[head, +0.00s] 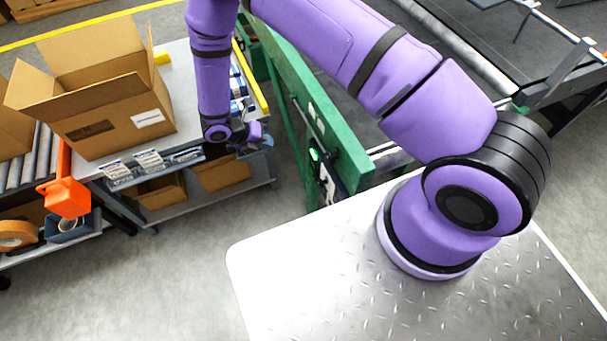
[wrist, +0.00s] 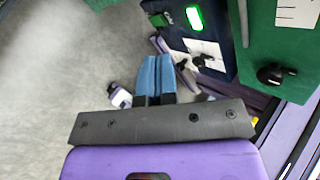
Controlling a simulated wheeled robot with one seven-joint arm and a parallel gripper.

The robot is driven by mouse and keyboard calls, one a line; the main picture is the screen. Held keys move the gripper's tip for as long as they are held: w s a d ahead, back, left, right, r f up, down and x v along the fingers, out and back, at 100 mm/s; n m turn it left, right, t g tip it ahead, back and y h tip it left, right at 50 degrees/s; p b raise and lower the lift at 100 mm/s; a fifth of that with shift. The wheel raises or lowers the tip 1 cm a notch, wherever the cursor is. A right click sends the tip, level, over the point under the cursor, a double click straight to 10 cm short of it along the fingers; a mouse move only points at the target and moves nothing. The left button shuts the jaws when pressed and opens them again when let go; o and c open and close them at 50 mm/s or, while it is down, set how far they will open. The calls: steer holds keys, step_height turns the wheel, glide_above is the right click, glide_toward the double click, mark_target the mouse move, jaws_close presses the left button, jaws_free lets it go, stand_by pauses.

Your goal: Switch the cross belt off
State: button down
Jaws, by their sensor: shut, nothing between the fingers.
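In the wrist view a dark control panel (wrist: 225,45) carries a lit green indicator (wrist: 194,19) and a black knob (wrist: 201,62). A second black knob (wrist: 274,75) sits on the green machine frame (wrist: 262,30) to its right. I cannot tell from the labels which control belongs to the cross belt. The lit green indicator (head: 314,155) also shows in the head view, on the side of the green frame (head: 300,95). My gripper (wrist: 155,66), with blue fingers, is shut and empty, to the left of the panel and apart from it. In the head view my gripper (head: 264,146) is left of the panel, partly hidden by my wrist.
A table (head: 190,85) with an open cardboard box (head: 110,110) stands left of the green frame, with smaller boxes on its lower shelf. An orange part (head: 66,190) is at far left. A dark belt (head: 480,40) runs behind the green frame. Floor in front is clear.

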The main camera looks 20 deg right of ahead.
mark_target(311, 172)
steer(key=s+f+n, duration=0.4)
steer(key=s+f, duration=0.1)
steer(key=f, duration=0.6)
steer(key=shift+s+a+h, duration=0.2)
steer(key=shift+a+h, duration=0.1)
steer(key=shift+a, duration=0.15)
steer(key=d+r+x, duration=0.1)
steer(key=x, duration=1.2)
steer(key=shift+w+d+r, duration=0.25)
steer(key=shift+d+r, duration=0.05)
steer(key=shift+d, duration=0.1)
